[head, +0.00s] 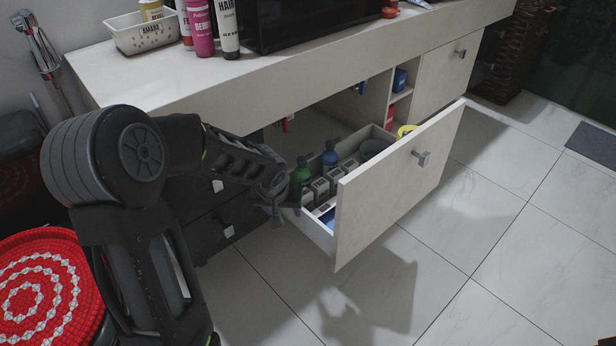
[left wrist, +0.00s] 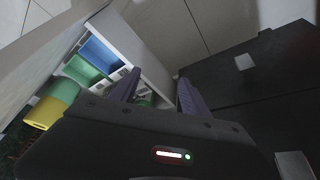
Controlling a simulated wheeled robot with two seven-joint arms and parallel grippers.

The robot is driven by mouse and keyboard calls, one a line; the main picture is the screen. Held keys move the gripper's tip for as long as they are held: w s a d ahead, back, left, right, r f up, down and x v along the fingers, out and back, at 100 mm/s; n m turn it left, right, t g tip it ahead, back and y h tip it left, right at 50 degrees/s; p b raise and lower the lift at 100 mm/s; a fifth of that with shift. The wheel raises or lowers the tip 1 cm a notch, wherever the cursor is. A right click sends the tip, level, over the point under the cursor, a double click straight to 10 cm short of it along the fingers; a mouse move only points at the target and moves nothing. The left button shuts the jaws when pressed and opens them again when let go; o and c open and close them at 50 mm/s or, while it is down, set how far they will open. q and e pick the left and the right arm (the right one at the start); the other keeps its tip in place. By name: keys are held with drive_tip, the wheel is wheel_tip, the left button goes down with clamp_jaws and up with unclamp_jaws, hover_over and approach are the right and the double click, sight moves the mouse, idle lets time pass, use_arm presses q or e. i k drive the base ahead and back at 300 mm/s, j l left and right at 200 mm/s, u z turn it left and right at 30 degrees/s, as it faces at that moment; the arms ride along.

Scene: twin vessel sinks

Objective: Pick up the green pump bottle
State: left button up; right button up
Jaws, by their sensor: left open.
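The green pump bottle (head: 302,173) stands upright in the open drawer, near its left end, beside a blue pump bottle (head: 330,158). My left gripper (head: 272,192) is open just left of the green bottle, at the drawer's left side, and partly overlaps it in the head view. I cannot tell whether they touch. In the left wrist view my two dark fingers (left wrist: 158,88) are spread apart. A small greenish patch shows between them, too small to identify surely.
The drawer front (head: 400,185) stands pulled out over the tiled floor. Inside are several boxes, a dark cup (head: 374,148) and a yellow item (head: 406,130). The countertop (head: 290,78) overhangs the drawer's back. A red woven stool (head: 40,290) is at lower left.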

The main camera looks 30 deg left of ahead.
sight(303, 176)
drive_tip(key=i, duration=0.35)
drive_tip(key=i+j, duration=0.4)
